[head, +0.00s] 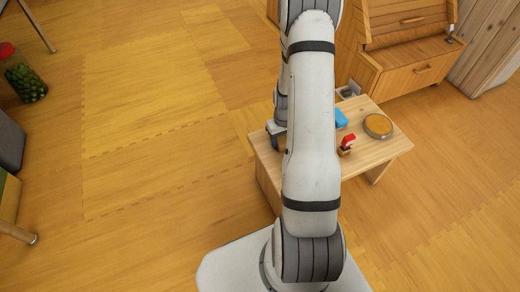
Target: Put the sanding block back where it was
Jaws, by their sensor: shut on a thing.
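I cannot pick out the sanding block with certainty. A flat blue block (341,118) lies on the table just right of my arm, partly covered by it. A small red-topped item (347,142) with a dark and yellowish lower part stands nearer the front edge.
A wooden cabinet (405,75) stands behind. A red-lidded jar (24,78) stands far left. The floor at left is mostly clear. My arm hides the table's middle.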

